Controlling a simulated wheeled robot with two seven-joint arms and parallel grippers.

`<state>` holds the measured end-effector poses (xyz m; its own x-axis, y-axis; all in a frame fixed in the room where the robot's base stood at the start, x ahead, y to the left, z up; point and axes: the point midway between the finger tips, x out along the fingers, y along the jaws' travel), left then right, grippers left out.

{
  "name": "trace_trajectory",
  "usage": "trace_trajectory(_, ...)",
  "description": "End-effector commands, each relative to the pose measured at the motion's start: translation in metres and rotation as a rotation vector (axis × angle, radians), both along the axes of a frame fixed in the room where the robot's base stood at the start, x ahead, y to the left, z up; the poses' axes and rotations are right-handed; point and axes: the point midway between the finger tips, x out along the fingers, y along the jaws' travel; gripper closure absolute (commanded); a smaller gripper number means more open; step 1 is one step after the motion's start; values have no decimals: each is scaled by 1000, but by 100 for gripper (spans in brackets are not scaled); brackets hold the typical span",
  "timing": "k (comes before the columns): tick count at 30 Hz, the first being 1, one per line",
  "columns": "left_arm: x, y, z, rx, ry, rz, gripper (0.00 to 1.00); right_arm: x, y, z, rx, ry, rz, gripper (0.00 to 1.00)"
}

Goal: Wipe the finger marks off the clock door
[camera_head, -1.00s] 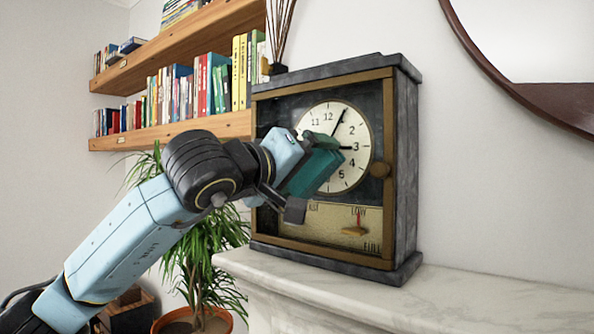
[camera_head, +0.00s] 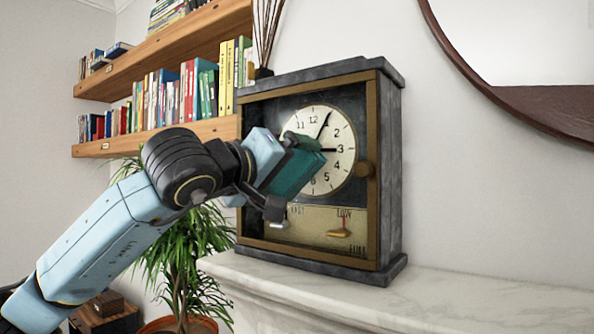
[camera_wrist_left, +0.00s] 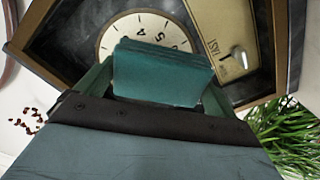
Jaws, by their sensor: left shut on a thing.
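The clock (camera_head: 391,180) stands upright on the mantel, its brass-framed door (camera_head: 371,225) facing me and looking shut. My left gripper (camera_head: 300,165) is shut on a teal folded cloth (camera_head: 292,174), in front of the lower left of the dial (camera_head: 340,135). The wrist view also shows the cloth (camera_wrist_left: 160,75) between the fingers, over part of the dial (camera_wrist_left: 120,32). I cannot tell whether the cloth touches the door. I make out no finger marks; the cloth and arm hide part of the door. My right gripper is out of view.
The marble mantel (camera_head: 470,297) is clear to the clock's right. Wooden shelves with books (camera_head: 205,92) are at the left. A potted plant (camera_head: 180,265) stands below the arm. Reed sticks (camera_head: 266,35) rise behind the clock. A round mirror (camera_head: 530,45) hangs at upper right.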

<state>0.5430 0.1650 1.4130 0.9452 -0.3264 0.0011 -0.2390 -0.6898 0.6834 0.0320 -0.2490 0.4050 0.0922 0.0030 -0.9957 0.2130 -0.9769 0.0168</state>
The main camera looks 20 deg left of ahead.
Motion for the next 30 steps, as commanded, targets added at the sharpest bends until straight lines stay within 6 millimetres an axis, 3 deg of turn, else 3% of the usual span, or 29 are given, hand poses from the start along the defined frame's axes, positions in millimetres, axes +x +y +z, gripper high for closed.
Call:
trace_trajectory(23,15,40,-1,-1,3,3,28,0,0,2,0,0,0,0)
trace_trajectory(30,21,61,0,-1,3,4,28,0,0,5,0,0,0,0)
